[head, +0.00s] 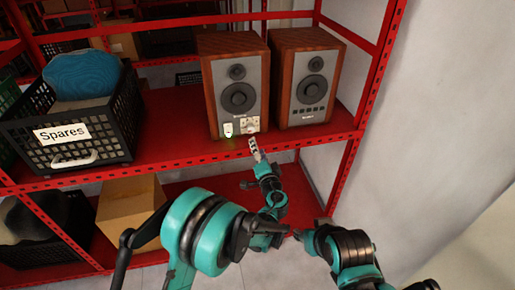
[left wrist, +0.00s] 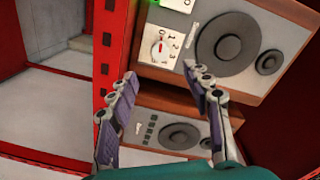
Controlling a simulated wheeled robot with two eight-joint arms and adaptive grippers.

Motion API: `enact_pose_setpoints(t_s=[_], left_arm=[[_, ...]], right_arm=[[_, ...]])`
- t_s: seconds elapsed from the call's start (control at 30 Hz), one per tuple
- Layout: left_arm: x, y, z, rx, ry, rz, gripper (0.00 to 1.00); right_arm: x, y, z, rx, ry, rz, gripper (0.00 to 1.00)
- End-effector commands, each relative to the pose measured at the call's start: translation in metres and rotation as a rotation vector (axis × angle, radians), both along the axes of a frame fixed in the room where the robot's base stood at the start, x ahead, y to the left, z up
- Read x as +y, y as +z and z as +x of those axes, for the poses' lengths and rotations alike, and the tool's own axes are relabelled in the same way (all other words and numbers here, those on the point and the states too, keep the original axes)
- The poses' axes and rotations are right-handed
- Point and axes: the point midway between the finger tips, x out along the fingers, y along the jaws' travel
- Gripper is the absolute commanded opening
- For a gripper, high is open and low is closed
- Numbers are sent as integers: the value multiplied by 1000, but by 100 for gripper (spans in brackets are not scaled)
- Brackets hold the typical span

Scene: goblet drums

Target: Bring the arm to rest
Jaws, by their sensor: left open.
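My left gripper (head: 254,147) is in front of the left wooden speaker (head: 212,85), just below its dial panel (head: 250,125). In the left wrist view the gripper (left wrist: 160,76) has its two fingers spread, with nothing between them. The dial (left wrist: 160,46) with numbers shows beyond the fingertips, apart from them. A green light (left wrist: 154,3) shows by a white switch plate (left wrist: 176,3) at the top edge there. My left arm (head: 205,235) is bent and reaches forward to the shelf. Part of my right arm (head: 352,250) shows at the lower right; I see no right fingers.
The red shelf (head: 180,150) holds both speakers; the right speaker (head: 305,80) stands beside the left one. A black crate (head: 110,145) labelled "Spares" stands at left. A cardboard box (head: 130,208) sits below. Red posts (head: 375,85) and a white wall (head: 440,120) bound the right side.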

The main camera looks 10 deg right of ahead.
Motion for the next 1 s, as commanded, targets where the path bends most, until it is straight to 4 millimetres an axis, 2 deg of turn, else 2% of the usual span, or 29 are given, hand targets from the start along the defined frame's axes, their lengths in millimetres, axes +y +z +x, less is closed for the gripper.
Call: enact_pose_setpoints(t_s=[0.27,0.37,0.47,0.53,0.67,0.8,0.9,1.0], left_arm=[[6,3,0,8,9,-8,50],[29,13,-1,44,42,-39,50],[71,29,-9,112,104,-102,50],[105,39,-21,171,154,-161,50],[163,51,-55,282,239,-278,50],[213,56,-105,398,317,-411,50],[240,53,-147,476,364,-511,50],[259,47,-192,550,399,-617,50]], right_arm=[[0,0,0,0,0,0,40],[0,0,0,0,0,0,40],[0,0,0,0,0,0,40],[0,0,0,0,0,0,40],[0,0,0,0,0,0,40],[0,0,0,0,0,0,40],[0,0,0,0,0,0,40],[0,0,0,0,0,0,40]])
